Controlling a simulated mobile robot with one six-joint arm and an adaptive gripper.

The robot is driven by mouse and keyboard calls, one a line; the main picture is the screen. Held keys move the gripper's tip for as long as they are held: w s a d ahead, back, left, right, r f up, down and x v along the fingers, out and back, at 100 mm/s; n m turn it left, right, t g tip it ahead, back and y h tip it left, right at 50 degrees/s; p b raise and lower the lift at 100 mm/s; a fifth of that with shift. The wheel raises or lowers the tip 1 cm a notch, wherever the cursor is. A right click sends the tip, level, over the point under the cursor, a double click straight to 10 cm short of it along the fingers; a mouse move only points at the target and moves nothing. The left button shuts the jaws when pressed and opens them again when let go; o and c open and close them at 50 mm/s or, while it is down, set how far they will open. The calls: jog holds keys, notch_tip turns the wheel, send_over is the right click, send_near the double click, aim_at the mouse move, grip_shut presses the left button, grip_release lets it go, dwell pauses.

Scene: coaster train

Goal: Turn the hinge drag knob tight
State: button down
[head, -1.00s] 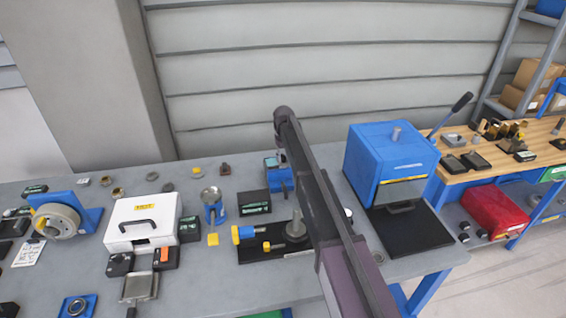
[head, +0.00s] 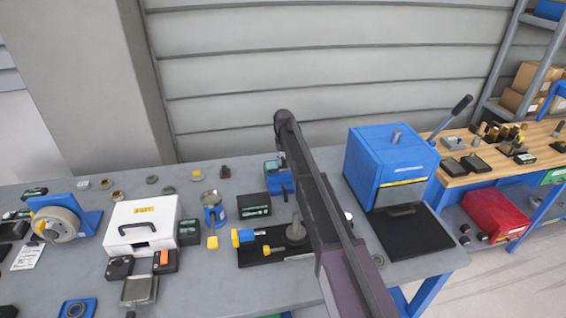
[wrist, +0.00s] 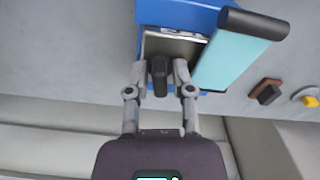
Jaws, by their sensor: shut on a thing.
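In the wrist view my gripper (wrist: 160,70) has its two grey fingers on either side of a dark, narrow knob (wrist: 159,80) and is shut on it. The knob stands at the front of a small blue device (wrist: 180,13). A pale teal panel (wrist: 230,55) with a thick dark bar along its edge stands out from the device, to the right of my fingers. In the head view the blue device (head: 271,178) stands on the grey bench, partly behind my arm. My fingers and the knob are mostly hidden there.
On the grey bench (head: 335,262), a black box (head: 254,206) and a black plate (head: 250,257) with blue and yellow parts lie close by. A large blue machine (head: 375,155) stands to the right. A white case (head: 143,220) is on the left.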

jog(key=m, duration=0.3)
jog(key=shift+m, duration=1.1)
jog(key=shift+m, duration=3)
jog(key=shift+m, duration=2.2)
jog(key=shift+c, duration=2)
grip_release()
